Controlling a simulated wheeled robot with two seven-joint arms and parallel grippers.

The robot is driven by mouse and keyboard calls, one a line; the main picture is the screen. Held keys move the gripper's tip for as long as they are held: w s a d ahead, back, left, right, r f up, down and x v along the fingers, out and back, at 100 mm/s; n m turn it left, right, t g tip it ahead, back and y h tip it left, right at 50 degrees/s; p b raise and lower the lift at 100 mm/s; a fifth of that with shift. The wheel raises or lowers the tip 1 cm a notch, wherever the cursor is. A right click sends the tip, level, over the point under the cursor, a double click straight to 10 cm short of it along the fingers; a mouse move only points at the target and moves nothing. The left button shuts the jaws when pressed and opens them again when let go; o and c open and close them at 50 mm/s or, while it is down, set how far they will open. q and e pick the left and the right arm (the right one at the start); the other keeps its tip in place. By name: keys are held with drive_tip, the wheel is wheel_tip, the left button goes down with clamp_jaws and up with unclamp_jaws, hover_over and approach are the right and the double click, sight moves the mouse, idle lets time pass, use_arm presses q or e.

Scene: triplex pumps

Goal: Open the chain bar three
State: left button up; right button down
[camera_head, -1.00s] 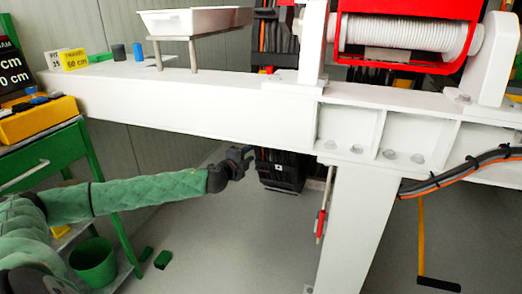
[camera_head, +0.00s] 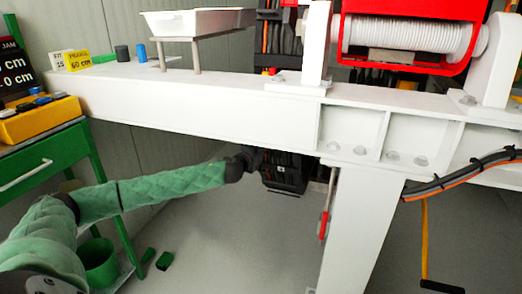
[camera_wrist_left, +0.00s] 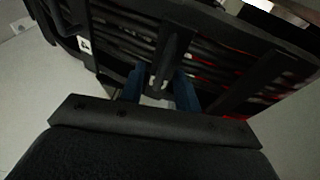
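The black cable chain (camera_head: 283,178) hangs behind and below the white beam. The wrist view shows it close up, with several dark crossbars over dark and red cables. One black bar (camera_wrist_left: 174,50) points down toward my left gripper. Which bar counts as number three cannot be told. My left gripper (camera_wrist_left: 160,92) has two blue fingers spread apart, with the lower end of this bar at or between their tips; contact is unclear. In the head view my left gripper (camera_head: 254,157) is at the chain's left side, its fingers hard to make out. My right gripper is out of view.
The white beam (camera_head: 190,105) runs just above my left arm, and its white leg (camera_head: 358,230) stands right of the chain. A green cart (camera_head: 40,160) and green bin (camera_head: 97,262) are at left. A red-handled tool (camera_head: 323,222) hangs by the leg.

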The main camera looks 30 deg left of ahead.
use_arm(q)
clamp_jaws()
drive_tip(key=shift+d, duration=0.15)
